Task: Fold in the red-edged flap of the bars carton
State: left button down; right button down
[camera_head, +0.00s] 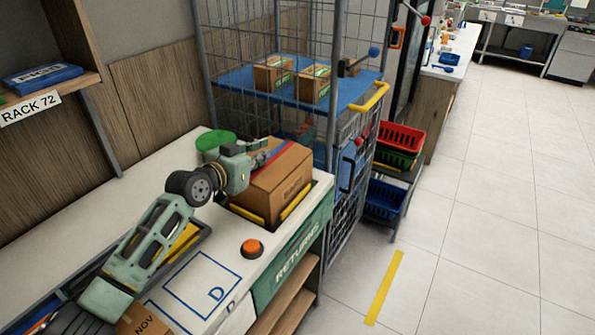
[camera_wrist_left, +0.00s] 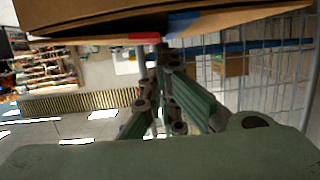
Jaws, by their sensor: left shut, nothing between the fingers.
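The brown bars carton (camera_head: 285,195) stands at the far end of the white counter, in a yellow-edged holder. A red edge (camera_head: 279,152) and a blue edge show along its top; how far each flap is folded is hard to tell. My left gripper (camera_head: 262,154) is shut and empty at the carton's top left side, close to the red edge. In the left wrist view cardboard spans the top, with the red edge (camera_wrist_left: 145,36) and the blue edge (camera_wrist_left: 200,18) just beyond my left fingertips (camera_wrist_left: 160,62). Contact cannot be told. My right gripper is out of view.
A green round object (camera_head: 214,141) stands behind my left wrist. An orange button (camera_head: 252,248) and a blue-outlined square marked D (camera_head: 200,285) are on the counter nearer. A wire cage (camera_head: 325,100) with small cartons on a blue shelf rises behind the carton.

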pick_arm(q)
jog(key=shift+w+a+f+n+b, duration=0.1)
jog(key=shift+f+n+b, duration=0.25)
jog(key=shift+n, duration=0.45)
jog(key=shift+h, duration=0.3)
jog(key=shift+r, duration=0.1)
